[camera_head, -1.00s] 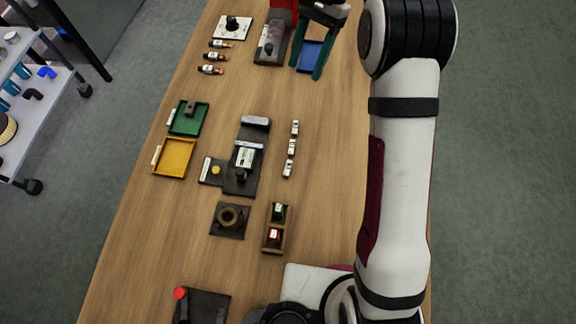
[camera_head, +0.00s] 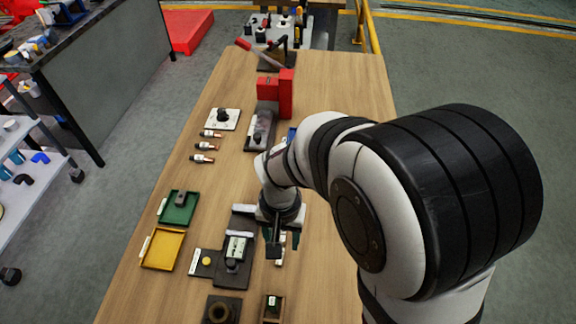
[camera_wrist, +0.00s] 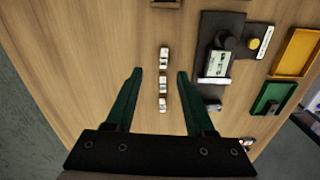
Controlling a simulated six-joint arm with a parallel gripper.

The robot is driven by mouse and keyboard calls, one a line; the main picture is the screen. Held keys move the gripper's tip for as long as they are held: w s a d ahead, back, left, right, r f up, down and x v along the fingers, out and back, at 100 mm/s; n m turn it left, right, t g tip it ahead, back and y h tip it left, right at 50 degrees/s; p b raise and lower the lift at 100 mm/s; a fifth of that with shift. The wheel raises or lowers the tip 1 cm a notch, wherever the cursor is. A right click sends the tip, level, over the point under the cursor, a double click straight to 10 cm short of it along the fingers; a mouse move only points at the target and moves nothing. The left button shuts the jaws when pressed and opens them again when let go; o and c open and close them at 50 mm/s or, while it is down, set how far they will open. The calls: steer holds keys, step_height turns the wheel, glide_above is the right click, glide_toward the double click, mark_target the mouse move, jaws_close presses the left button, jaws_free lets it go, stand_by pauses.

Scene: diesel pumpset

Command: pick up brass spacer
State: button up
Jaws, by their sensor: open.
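Nothing in view is clearly marked as the brass spacer. A small yellow, brass-like round piece (camera_head: 207,261) sits on a dark plate beside the dark fixture (camera_head: 238,222); it also shows in the wrist view (camera_wrist: 253,43). A brownish ring (camera_head: 219,312) lies on another dark plate at the bottom edge. My gripper (camera_head: 283,246) is open, pointing down, just right of the dark fixture. In the wrist view, a row of small whitish labelled pieces (camera_wrist: 163,82) appears between my open green fingers (camera_wrist: 160,75). Nothing is held. The gripper partly hides that row in the head view.
A green tray (camera_head: 163,220) and a yellow tray (camera_head: 145,262) lie left of the fixture. A wooden box (camera_head: 264,318) stands at the bottom edge. Several small cylinders (camera_head: 205,146) lie farther back, near a red block (camera_head: 287,95). Bare wood is at right.

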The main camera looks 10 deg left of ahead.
steer(key=f, duration=1)
steer(key=shift+w+a+f, duration=0.1)
steer(key=shift+w+a, duration=0.1)
steer(key=shift+a, duration=0.2)
jaws_close()
